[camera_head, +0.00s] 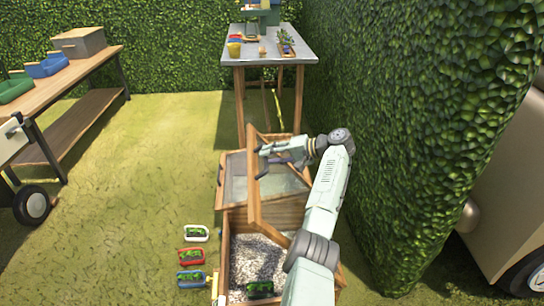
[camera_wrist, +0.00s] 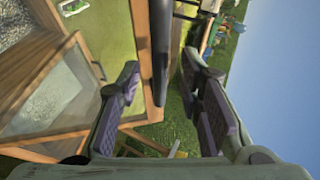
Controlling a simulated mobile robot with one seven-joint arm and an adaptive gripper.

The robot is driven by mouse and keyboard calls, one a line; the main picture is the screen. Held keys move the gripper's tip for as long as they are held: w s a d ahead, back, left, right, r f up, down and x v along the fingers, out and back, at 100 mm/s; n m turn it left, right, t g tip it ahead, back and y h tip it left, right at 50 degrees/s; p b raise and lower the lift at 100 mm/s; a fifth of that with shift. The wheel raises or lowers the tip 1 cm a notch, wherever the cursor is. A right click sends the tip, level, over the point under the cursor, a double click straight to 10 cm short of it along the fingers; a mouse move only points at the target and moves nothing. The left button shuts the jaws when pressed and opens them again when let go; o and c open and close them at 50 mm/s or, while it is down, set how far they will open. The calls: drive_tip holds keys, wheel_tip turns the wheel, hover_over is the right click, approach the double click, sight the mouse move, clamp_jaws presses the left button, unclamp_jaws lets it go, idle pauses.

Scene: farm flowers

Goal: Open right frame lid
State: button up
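A wooden-framed lid (camera_head: 254,205) stands raised, steeply tilted, over the near wooden frame box (camera_head: 224,265). The box's gravel bed shows open below it. My gripper (camera_head: 266,163) is at the lid's upper part, on its right side. In the wrist view my gripper (camera_wrist: 165,90) has its two purple-padded fingers wide apart. A dark rounded bar (camera_wrist: 161,45) runs between them in the picture; I cannot tell whether it touches either finger. Wooden framing with panes (camera_wrist: 75,85) fills the left of that view. Behind the lid, another glazed frame (camera_head: 235,184) is partly hidden.
Several small planters (camera_head: 191,258) stand on the grass left of the box. A green-planted tray (camera_head: 260,289) sits on the gravel. A tall hedge (camera_head: 410,130) is close on the right. A grey-topped table (camera_head: 268,52) stands behind.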

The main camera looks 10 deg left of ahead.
drive_tip(key=v, duration=1.2)
